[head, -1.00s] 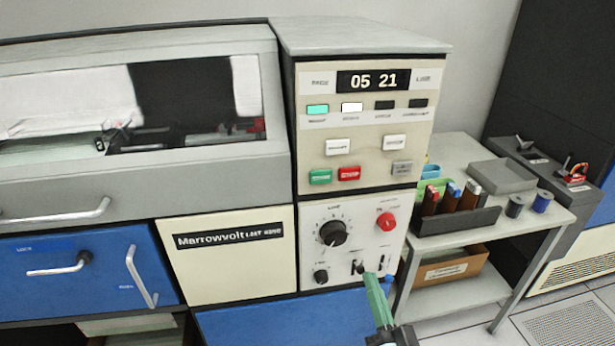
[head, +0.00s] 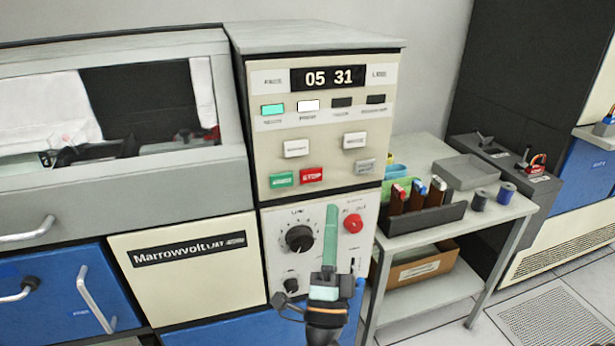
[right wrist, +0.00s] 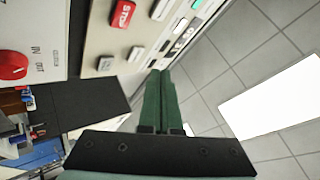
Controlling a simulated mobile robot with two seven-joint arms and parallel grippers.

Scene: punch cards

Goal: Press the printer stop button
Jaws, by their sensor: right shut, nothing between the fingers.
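The red STOP button (head: 311,175) sits low on the cream printer panel (head: 370,140), just right of a green button (head: 281,180). It also shows in the right wrist view (right wrist: 123,13), at the top and left of my fingers. My right gripper (head: 332,212) is shut and empty, its green fingers pointing up in front of the lower knob panel. Its tips are below and a little right of the STOP button in the head view, and appear apart from it. In the right wrist view the shut fingers (right wrist: 157,75) point up the picture. My left gripper is not in view.
A red round button (head: 352,224) and a large black knob (head: 299,239) are on the lower panel beside my right fingers. White buttons (head: 297,148) sit above the STOP button.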

